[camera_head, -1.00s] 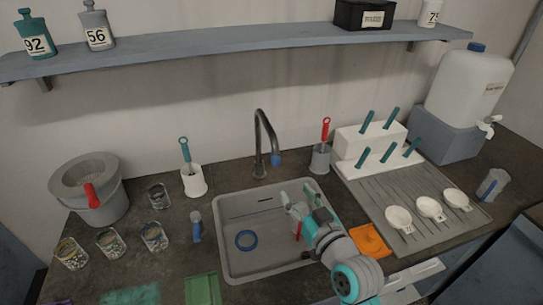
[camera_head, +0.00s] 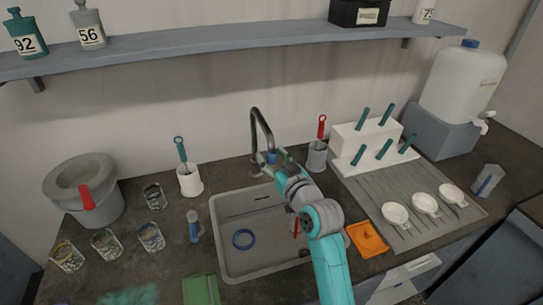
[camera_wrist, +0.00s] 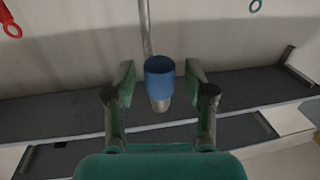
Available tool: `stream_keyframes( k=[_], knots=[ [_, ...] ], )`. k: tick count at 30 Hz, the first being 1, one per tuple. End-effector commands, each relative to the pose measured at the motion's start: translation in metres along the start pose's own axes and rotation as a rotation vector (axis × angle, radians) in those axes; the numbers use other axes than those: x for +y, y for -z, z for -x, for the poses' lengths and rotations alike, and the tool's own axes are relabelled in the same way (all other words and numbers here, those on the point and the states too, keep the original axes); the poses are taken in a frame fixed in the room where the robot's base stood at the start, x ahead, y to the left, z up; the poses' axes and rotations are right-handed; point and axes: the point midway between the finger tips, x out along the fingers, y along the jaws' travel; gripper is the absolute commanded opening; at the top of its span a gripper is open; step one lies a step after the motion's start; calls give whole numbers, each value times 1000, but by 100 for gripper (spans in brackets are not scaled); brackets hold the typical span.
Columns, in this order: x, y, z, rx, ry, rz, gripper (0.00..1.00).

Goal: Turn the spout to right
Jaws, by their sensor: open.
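The spout (camera_head: 257,127) is a grey gooseneck faucet standing behind the sink, with a blue collar near its tip. In the head view its tip is bent toward the front and slightly right, over the sink's back edge. My gripper (camera_head: 272,163) is at the spout's tip, partly hiding it. In the wrist view the blue collar (camera_wrist: 160,79) sits between the two open fingers of my gripper (camera_wrist: 160,86), with a gap showing on each side. The grey end of the tip shows below the collar.
The sink (camera_head: 230,262) holds a blue ring (camera_head: 243,239) and a red-handled item. A grey cup with a red-handled brush (camera_head: 317,153) stands right of the spout. A white brush holder (camera_head: 190,180) stands left. A shelf (camera_head: 200,57) runs above.

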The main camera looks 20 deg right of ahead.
Motion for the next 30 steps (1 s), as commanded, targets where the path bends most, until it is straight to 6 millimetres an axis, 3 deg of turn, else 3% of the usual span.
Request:
stream_keyframes(
  k=[11,12,18,30],
  knots=[
    [0,0,-7,1,-1,0,55],
    [0,0,-7,1,-1,0,52],
    [0,0,-7,1,-1,0,2],
    [4,0,-6,0,11,0,0]
  ],
)
